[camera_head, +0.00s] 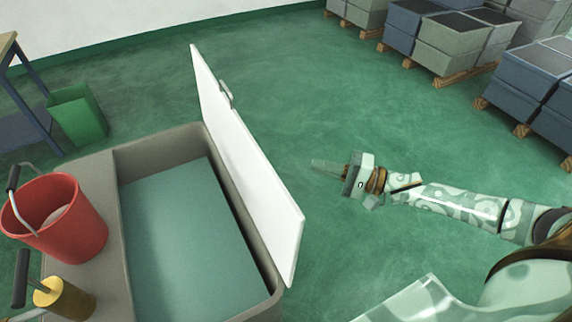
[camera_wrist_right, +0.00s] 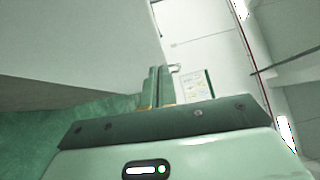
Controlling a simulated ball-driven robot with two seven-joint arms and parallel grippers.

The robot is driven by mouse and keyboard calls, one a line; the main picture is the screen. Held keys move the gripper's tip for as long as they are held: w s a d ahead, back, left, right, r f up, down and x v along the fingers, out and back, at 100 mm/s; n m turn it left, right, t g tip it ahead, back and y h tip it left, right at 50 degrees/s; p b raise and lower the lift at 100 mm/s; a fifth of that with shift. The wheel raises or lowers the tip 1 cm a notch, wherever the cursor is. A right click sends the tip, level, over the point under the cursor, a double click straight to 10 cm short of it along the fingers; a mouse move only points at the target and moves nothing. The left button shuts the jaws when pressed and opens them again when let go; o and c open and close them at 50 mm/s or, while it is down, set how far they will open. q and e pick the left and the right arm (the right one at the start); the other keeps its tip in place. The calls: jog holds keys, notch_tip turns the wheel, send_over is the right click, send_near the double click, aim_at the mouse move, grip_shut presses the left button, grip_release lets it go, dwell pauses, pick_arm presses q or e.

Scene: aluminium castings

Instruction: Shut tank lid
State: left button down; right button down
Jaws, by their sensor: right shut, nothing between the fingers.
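The tank (camera_head: 158,150) is a grey box at the lower left, its inside showing a flat blue-green surface. Its white lid (camera_head: 250,170) stands open, raised upright along the tank's right side, with a small handle (camera_head: 226,91) on its right face near the far end. My right gripper (camera_head: 318,165) is to the right of the lid, apart from it, shut and empty, pointing left toward it. The closed fingers also show in the right wrist view (camera_wrist_right: 158,86). A large pale grey surface fills the upper left there; I cannot tell if it is the lid. My left gripper is out of view.
A red bucket (camera_head: 72,225) and a yellow object with a dark handle (camera_head: 66,298) stand on the tank's left top. A green bin (camera_head: 78,116) is by a table at far left. Grey and blue crates (camera_head: 450,40) on pallets stand at upper right. Open green floor lies between.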

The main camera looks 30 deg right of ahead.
jog(key=w+a, duration=0.3)
jog(key=a, duration=0.5)
jog(key=shift+w+r, duration=0.25)
jog(key=shift+w, duration=0.05)
